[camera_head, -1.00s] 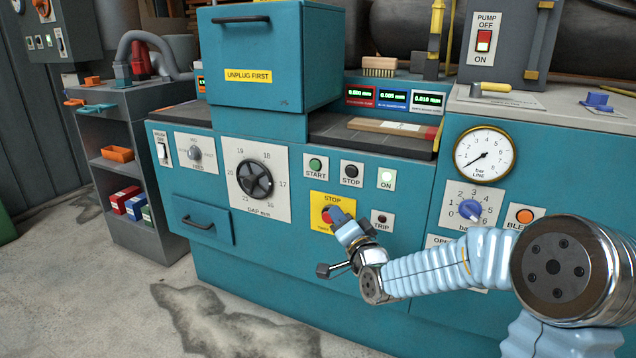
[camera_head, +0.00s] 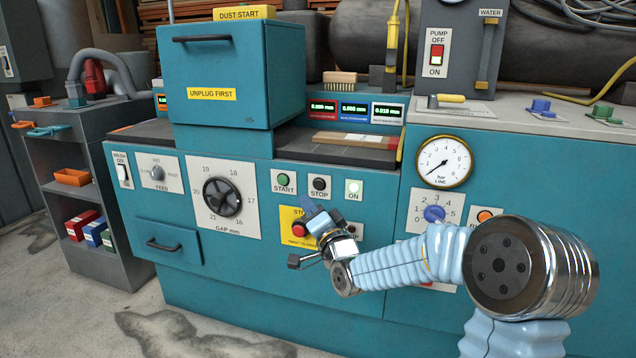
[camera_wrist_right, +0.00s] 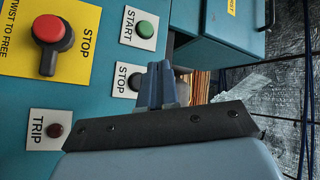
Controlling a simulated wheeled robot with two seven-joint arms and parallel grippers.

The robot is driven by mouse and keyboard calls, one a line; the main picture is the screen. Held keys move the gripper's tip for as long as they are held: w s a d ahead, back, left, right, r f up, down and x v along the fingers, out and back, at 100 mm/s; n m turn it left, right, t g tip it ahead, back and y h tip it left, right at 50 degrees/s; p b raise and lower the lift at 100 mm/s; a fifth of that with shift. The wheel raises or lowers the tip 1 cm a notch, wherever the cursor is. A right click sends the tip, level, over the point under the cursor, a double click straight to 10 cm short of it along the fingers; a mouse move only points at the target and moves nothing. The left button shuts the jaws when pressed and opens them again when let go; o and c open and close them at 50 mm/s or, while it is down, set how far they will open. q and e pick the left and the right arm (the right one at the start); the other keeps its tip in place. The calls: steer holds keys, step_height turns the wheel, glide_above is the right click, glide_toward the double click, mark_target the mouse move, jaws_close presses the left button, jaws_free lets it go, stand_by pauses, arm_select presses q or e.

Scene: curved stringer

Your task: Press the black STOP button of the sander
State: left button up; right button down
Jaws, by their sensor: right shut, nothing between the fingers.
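The black STOP button (camera_head: 319,183) sits on a white plate between START and the lit ON lamp on the teal sander's panel. In the right wrist view, the black button (camera_wrist_right: 135,82) is partly covered by my gripper. My right gripper (camera_head: 309,208) is shut and empty, its blue fingertips just below the STOP plate in the head view. In the right wrist view the fingertips (camera_wrist_right: 160,70) overlap the edge of that plate. I cannot tell whether they touch the panel. My left gripper is out of view.
The red twist-to-free stop (camera_head: 299,230) on its yellow plate lies just below and left of my right gripper. The green START button (camera_head: 283,180) is left of black STOP. A gauge (camera_head: 443,162) is to the right.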

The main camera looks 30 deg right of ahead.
mark_target(319, 185)
steer(key=shift+w+d+p, duration=0.15)
steer(key=shift+w+d, duration=0.8)
steer(key=shift+d, duration=0.2)
steer(key=shift+w+d+p, duration=0.15)
steer(key=shift+w+d, duration=0.8)
steer(key=shift+d, duration=0.15)
steer(key=shift+d, duration=0.1)
stand_by(0.3)
steer(key=shift+w+d+b, duration=0.1)
steer(key=shift+w+b, duration=0.05)
steer(key=shift+b, duration=0.15)
steer(key=shift+w+d, duration=0.1)
steer(key=shift+w+d, duration=0.25)
steer(key=shift+d, duration=0.1)
stand_by(0.5)
stand_by(0.4)
steer(key=shift+s+a+b, duration=0.55)
steer(key=shift+a+b, duration=0.15)
steer(key=shift+b, duration=0.15)
